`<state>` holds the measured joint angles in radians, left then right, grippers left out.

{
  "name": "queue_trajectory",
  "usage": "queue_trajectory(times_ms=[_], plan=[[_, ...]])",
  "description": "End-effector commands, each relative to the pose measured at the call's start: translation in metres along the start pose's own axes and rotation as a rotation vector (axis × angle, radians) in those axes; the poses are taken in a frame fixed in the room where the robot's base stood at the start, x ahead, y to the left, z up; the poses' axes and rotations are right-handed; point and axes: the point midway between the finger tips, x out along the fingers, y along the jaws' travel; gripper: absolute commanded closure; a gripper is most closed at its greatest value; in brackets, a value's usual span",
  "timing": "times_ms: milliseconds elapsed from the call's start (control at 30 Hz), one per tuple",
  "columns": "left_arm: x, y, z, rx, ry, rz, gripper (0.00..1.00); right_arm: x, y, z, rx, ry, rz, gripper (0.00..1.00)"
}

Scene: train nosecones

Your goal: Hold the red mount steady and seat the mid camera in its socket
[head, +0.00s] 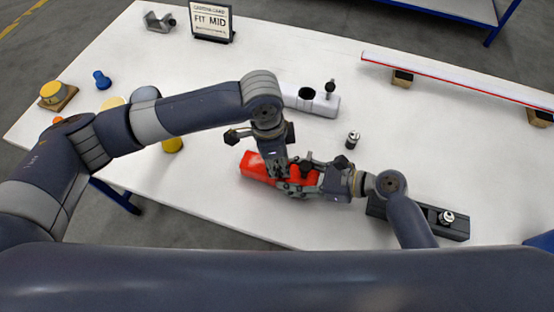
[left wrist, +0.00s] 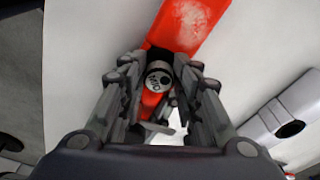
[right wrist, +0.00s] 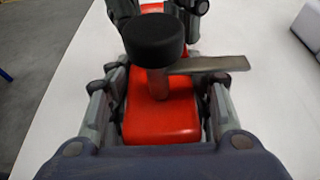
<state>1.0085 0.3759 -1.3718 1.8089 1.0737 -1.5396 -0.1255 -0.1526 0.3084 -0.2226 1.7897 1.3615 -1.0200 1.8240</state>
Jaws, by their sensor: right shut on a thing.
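The red mount (head: 258,167) lies on the white table near its front edge; it also shows in the right wrist view (right wrist: 160,125). My right gripper (head: 308,180) is shut on the mount near its right part. A black knob (right wrist: 153,38) on a metal stem with a flat lever stands on the mount. My left gripper (head: 283,180) points down over the mount. In the left wrist view a small round camera (left wrist: 159,77) sits between its fingertips (left wrist: 159,65), above the red surface. I cannot tell whether the fingers press on it. The socket is hidden.
A white mount (head: 318,102) with a dark hole stands behind. A small metal camera (head: 352,140) stands alone to the right. A black block (head: 455,230) bears another silver part (head: 446,217). A sign (head: 211,22) reads FIT MID.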

Motion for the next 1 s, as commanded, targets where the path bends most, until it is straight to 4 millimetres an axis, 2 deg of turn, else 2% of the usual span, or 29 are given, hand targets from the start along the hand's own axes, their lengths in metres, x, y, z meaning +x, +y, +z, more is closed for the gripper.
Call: queue_trajectory(times_ms=[33, 433, 567, 667, 1000], plan=[[0.012, 0.004, 0.006, -0.007, -0.016, 0.013, 0.57, 0.002, 0.005, 0.003, -0.001, -0.011, 0.015, 0.82], [0.012, 0.005, 0.007, -0.007, -0.018, 0.015, 0.57, 0.003, 0.005, 0.003, 0.002, -0.012, 0.014, 0.82], [0.005, 0.004, 0.006, -0.006, -0.017, 0.014, 0.57, 0.002, 0.005, 0.003, 0.002, -0.011, 0.013, 0.82], [-0.009, 0.003, 0.004, -0.004, -0.014, 0.011, 0.57, 0.002, 0.004, 0.002, 0.002, -0.01, 0.011, 0.82], [-0.087, 0.002, 0.001, -0.002, -0.009, 0.007, 0.57, 0.002, 0.003, 0.001, 0.001, -0.007, 0.008, 0.82]])
